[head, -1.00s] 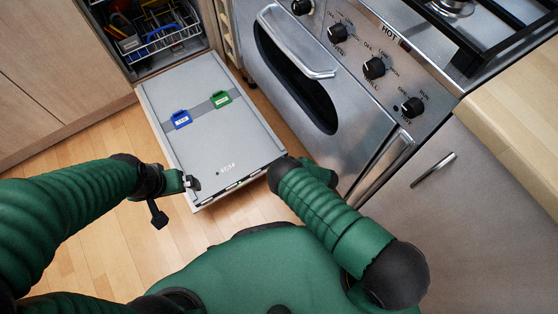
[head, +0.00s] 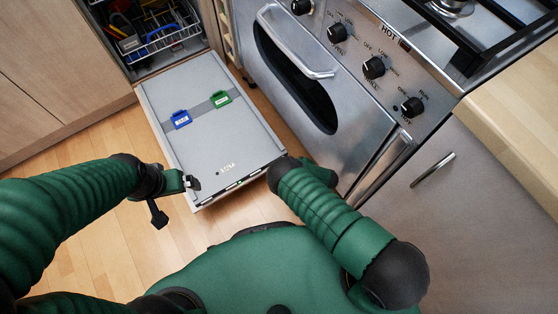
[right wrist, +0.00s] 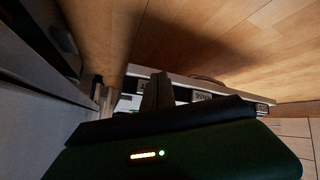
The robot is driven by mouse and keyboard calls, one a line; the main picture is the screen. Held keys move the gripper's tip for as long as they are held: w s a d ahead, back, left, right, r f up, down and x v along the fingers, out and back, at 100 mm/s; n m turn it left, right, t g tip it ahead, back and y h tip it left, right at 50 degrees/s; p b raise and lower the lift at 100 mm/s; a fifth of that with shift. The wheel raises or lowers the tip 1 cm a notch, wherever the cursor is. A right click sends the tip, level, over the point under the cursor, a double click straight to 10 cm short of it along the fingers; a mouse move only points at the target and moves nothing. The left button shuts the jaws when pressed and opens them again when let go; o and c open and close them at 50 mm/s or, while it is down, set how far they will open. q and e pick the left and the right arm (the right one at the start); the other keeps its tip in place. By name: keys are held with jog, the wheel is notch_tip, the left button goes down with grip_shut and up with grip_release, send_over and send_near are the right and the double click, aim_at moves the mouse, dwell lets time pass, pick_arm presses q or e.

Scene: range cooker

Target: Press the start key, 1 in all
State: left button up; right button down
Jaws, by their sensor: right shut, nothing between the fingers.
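The dishwasher door (head: 200,140) lies folded down in the head view, with a row of keys along its near edge (head: 240,181). In the right wrist view, the key strip (right wrist: 203,97) shows pale labels too small to read surely, so I cannot tell which is the start key. My right gripper (right wrist: 158,90) is shut and empty in front of this strip, hiding part of it; I cannot tell if it touches a key. In the head view my right arm hides that gripper. My left gripper (head: 192,183) is beside the door's near left corner; its jaws are unclear.
A blue tag (head: 180,119) and a green tag (head: 220,99) sit on the door. A loaded dish rack (head: 165,35) is behind it. The range cooker (head: 320,95) with knobs stands close on the right. Wooden floor (head: 90,140) is clear on the left.

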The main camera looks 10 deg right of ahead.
jog(key=shift+w, duration=0.1)
dwell(0.3)
jog(key=shift+w+a, duration=0.15)
jog(key=shift+w, duration=0.15)
jog(key=shift+w+a, duration=0.15)
jog(key=shift+w, duration=0.25)
dwell(0.6)
jog(key=shift+s+r, duration=0.1)
jog(key=shift+s+d+p, duration=0.3)
jog(key=shift+s+p, duration=0.1)
jog(key=shift+s, duration=0.3)
